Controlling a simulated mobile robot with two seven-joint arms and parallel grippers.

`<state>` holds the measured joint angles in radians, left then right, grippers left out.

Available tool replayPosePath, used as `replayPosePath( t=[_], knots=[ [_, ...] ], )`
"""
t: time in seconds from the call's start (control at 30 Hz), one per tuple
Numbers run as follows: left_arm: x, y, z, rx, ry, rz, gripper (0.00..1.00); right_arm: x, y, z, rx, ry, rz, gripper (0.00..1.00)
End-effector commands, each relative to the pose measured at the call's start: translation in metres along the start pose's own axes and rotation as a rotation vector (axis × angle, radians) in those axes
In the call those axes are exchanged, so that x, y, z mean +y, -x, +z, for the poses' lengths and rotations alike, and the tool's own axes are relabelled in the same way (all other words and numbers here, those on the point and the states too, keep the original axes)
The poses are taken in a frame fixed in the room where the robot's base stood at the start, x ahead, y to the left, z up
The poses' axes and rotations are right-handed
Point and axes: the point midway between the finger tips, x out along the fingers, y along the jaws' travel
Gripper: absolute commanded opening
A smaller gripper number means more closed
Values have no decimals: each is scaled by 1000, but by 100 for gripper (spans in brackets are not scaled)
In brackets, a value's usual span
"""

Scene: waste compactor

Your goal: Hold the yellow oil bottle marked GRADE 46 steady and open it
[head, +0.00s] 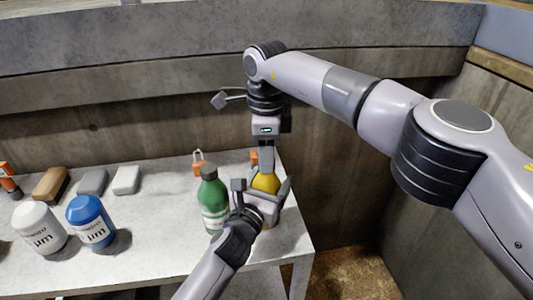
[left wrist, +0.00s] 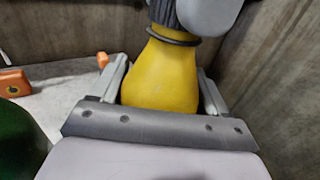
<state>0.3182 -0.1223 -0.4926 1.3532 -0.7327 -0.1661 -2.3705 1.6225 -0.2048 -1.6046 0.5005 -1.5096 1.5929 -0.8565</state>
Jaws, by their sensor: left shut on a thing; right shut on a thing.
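The yellow oil bottle (head: 266,183) stands upright near the right end of the bench. It also fills the middle of the left wrist view (left wrist: 165,78), with a dark ribbed cap (left wrist: 162,12) and a dark ring on its neck. Its label is hidden, so I cannot read the grade. My left gripper (head: 270,190) is shut around the bottle's body, a finger on each side. My right gripper (head: 266,160) reaches down from above and is shut on the cap; its grey finger (left wrist: 210,14) covers part of the cap in the left wrist view.
A green bottle (head: 213,198) stands close left of my left gripper. A blue bottle (head: 88,222) and a white bottle (head: 38,228) stand farther left. An orange padlock (head: 199,164) and several blocks lie behind. The bench's right edge is close; concrete walls enclose the back and right.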

Motion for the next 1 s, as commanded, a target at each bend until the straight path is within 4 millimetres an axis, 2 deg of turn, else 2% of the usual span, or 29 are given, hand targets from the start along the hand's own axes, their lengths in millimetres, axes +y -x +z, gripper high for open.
replayPosePath(
  t=[0.7,0.9,1.0],
  knots=[
    [1,0,-3,7,3,3,0,2,0,1,-5,1156,6,0],
    [1,0,-3,7,4,4,0,2,0,1,-5,1376,6,0],
    [1,0,-3,7,3,4,0,2,0,1,-5,1381,6,0]
  ],
)
